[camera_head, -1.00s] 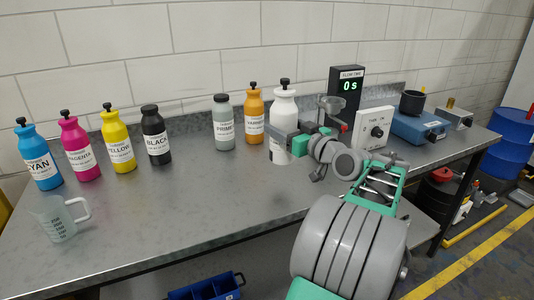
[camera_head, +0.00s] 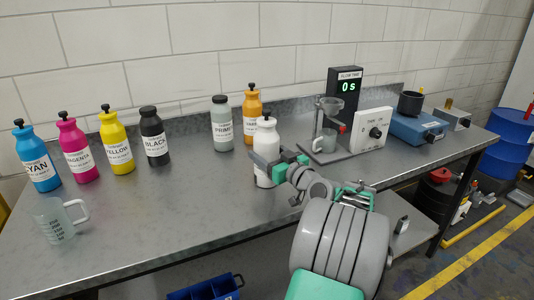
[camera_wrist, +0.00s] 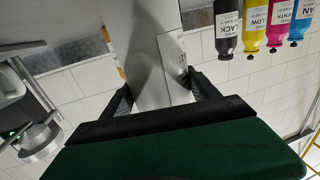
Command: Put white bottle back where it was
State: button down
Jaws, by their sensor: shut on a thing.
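The white bottle (camera_head: 266,143) with a black cap is upright near the middle of the metal bench in the head view. My gripper (camera_head: 266,164) is shut around its lower body. I cannot tell whether the bottle's base touches the bench or hangs just above it. In the wrist view the white bottle (camera_wrist: 147,50) stands between the two dark fingers of my gripper (camera_wrist: 163,92), its label partly showing. An orange varnish bottle (camera_head: 252,108) and a grey primer bottle (camera_head: 222,124) stand behind it to the left.
Black (camera_head: 154,137), yellow (camera_head: 117,142), magenta (camera_head: 77,150) and cyan (camera_head: 36,158) bottles line the back left. A clear jug (camera_head: 56,222) stands at front left. A funnel stand (camera_head: 328,117) with a cup, a timer display (camera_head: 345,88) and a dial box (camera_head: 372,135) are at right.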

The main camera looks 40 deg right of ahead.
jog(key=shift+c, duration=1)
grip_release()
jog(key=shift+r+p, duration=0.25)
jog(key=shift+p, duration=0.1)
jog(key=s+a+b, duration=0.1)
jog(key=s, duration=1.1)
jog(key=shift+f, duration=0.1)
